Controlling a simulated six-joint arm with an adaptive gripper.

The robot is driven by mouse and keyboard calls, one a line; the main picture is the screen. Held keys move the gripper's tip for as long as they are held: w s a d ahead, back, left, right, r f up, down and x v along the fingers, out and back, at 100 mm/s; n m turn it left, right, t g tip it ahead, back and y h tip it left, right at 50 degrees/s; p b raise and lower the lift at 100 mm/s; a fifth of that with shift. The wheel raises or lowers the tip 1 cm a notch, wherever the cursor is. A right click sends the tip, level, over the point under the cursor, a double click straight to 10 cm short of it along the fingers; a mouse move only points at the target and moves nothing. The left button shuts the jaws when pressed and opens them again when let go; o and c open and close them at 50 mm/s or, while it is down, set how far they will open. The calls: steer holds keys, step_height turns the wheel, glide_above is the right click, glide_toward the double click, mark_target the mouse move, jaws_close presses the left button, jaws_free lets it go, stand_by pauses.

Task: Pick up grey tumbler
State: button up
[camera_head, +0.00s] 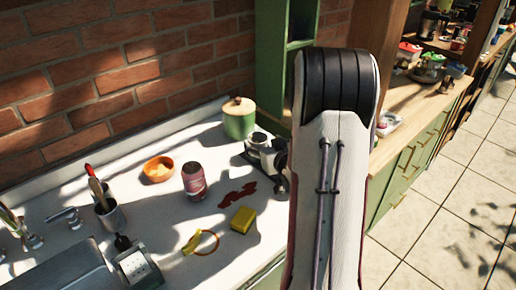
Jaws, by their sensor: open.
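A grey tumbler (110,217) stands upright on the white counter at the left, with a red-handled tool and other long tools standing in it. Its lower front is partly hidden by dark items near the sink. My gripper (250,155) shows small beside my large arm link, over the right part of the counter. It is open, and I see nothing between its fingers. It is well to the right of the tumbler and apart from it; my arm link hides part of the wrist.

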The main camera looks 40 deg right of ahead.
mark_target(255, 136)
steer(key=shift+w, duration=0.1)
steer(key=shift+x, duration=2.5)
steer(key=shift+r, duration=0.15)
steer(key=shift+c, duration=0.3)
steer(key=c, duration=1.2)
